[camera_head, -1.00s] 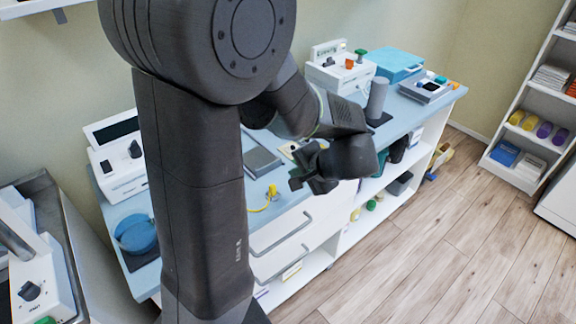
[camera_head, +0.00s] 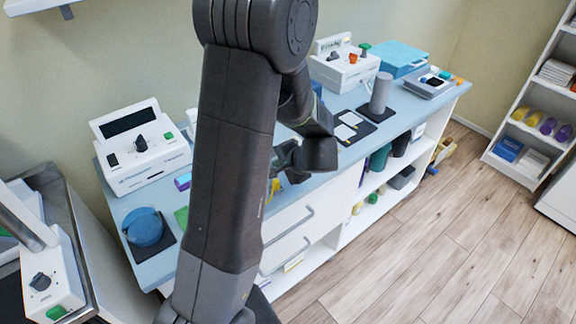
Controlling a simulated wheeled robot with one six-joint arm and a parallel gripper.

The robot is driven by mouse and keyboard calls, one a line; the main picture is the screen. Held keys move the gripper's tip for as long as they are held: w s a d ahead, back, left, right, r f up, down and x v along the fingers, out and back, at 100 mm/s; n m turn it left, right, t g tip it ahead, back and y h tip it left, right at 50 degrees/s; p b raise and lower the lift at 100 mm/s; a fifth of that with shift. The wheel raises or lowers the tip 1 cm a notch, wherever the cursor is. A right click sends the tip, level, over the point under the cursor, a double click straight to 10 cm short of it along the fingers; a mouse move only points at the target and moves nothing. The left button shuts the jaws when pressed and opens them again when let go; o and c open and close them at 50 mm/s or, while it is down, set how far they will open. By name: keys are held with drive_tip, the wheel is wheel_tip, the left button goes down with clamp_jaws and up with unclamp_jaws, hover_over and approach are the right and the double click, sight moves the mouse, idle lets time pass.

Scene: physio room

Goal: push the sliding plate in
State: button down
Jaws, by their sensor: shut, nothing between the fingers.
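My gripper (camera_head: 282,160) is low over the front part of the blue counter (camera_head: 375,143), to the right of my arm's column. Its fingers point left and are shut, with nothing seen between them. A small yellow part (camera_head: 274,187) shows just below the fingers, partly covered by my arm. I cannot tell whether the gripper touches it. I cannot make out the sliding plate for sure; my arm hides the middle of the counter, where a flat grey plate showed before.
A white console (camera_head: 142,150) and a blue round pad (camera_head: 144,228) stand left of my arm. A grey cylinder (camera_head: 380,93), a second white console (camera_head: 346,70) and a blue box (camera_head: 398,57) stand to the right. Drawer handles (camera_head: 287,226) project below the counter edge. The wooden floor is clear.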

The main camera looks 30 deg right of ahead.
drive_tip(key=shift+w, duration=0.45)
drive_tip(key=shift+w, duration=0.3)
drive_tip(key=w, duration=0.4)
drive_tip(key=w+b, duration=0.1)
drive_tip(key=w, duration=0.3)
drive_tip(key=w+a+b, duration=0.1)
drive_tip(key=w, duration=0.3)
drive_tip(key=shift+a, duration=0.1)
drive_tip(key=shift+w+r, duration=0.1)
drive_tip(key=shift+w, duration=0.15)
drive_tip(key=shift+b, duration=0.3)
